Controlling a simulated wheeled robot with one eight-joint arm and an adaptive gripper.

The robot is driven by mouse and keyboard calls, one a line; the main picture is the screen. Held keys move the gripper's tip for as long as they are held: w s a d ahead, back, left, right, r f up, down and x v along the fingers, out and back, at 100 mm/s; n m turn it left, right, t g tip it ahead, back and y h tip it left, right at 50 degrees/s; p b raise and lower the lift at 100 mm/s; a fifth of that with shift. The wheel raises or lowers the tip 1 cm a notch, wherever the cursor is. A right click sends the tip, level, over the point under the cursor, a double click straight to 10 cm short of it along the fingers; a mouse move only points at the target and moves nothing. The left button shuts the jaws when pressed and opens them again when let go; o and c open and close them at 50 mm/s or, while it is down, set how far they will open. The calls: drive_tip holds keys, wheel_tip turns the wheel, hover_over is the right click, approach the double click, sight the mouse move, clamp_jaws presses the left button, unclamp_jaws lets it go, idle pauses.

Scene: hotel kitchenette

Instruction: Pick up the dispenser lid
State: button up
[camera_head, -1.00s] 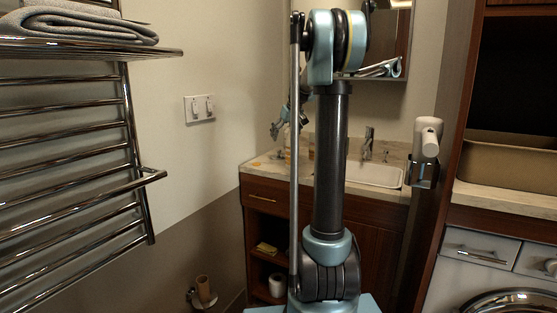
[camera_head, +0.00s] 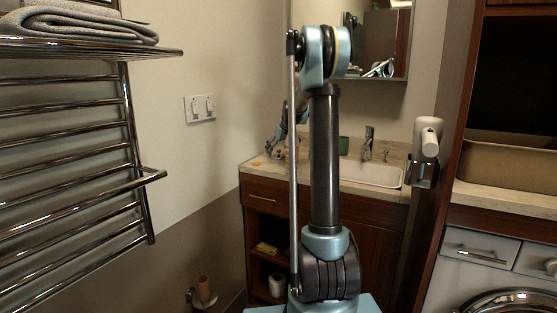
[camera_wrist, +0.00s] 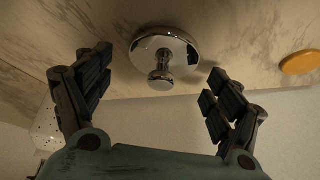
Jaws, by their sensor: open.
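The dispenser lid (camera_wrist: 178,43) looks like a round, shiny chrome disc with a short stem and knob. It rests on the pale marbled counter (camera_wrist: 240,30). In the wrist view it lies between and a little beyond the fingertips of my gripper (camera_wrist: 158,66). My gripper is open, with one finger on each side, and nothing is held. In the head view my gripper (camera_head: 275,148) is low over the left end of the sink counter (camera_head: 335,184), partly behind my arm. I cannot make out the lid there.
An orange disc (camera_wrist: 301,62) lies on the counter to the right of the lid. A white perforated object (camera_wrist: 46,130) shows at lower left. The sink basin (camera_head: 372,174) and faucet (camera_head: 368,142) are to the right. A towel rack (camera_head: 75,150) stands at left.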

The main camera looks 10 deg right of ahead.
drive_tip(key=shift+w+f, duration=0.1)
drive_tip(key=shift+f, duration=0.1)
drive_tip(key=c, duration=1)
drive_tip(key=shift+r, duration=0.1)
